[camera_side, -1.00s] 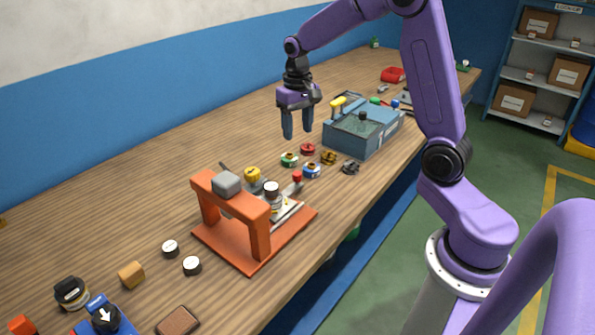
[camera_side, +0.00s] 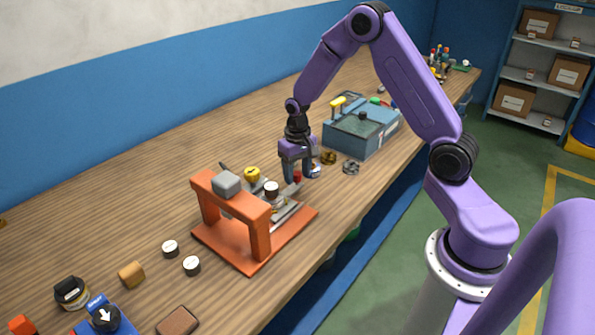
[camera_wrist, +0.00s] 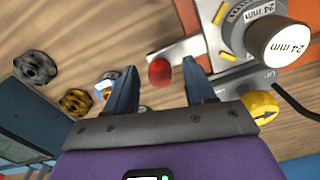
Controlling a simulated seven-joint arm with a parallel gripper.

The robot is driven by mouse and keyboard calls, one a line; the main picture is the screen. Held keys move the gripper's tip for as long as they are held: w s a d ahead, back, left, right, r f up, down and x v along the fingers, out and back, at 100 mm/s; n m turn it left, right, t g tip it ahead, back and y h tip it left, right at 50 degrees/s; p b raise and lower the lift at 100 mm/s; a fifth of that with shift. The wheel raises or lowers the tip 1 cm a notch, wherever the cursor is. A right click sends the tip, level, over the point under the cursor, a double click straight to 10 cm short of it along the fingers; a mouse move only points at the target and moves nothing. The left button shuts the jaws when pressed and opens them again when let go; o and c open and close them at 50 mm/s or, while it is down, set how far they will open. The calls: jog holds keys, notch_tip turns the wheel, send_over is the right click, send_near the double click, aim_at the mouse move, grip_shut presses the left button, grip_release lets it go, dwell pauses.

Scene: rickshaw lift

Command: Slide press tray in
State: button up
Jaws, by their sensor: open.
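The orange press (camera_side: 262,238) stands on the wooden bench, with a grey block on its top bar. Its tray (camera_side: 286,212) sticks out on the side toward my gripper and carries a stack with a white cap. The tray's red knob (camera_side: 297,177) is at its outer end. In the wrist view the red knob (camera_wrist: 160,72) lies between my fingertips, and the white cap reads "24 mm" (camera_wrist: 283,48). My gripper (camera_side: 301,178) is open, fingers pointing down, one on each side of the knob. I cannot tell whether either finger touches it.
A yellow-topped knob (camera_side: 252,174) stands beside the press. A blue-grey box (camera_side: 361,130) is behind my gripper. Small coloured wheels, among them a brass one (camera_side: 328,157) and a dark one (camera_side: 351,167), lie near it. Two white-capped discs (camera_side: 192,265) lie left of the press.

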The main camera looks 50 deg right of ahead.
aim_at(287, 192)
grip_shut()
jog(key=shift+a, duration=2.35)
grip_release()
notch_tip(287, 192, up, 18)
jog(key=shift+f, duration=0.25)
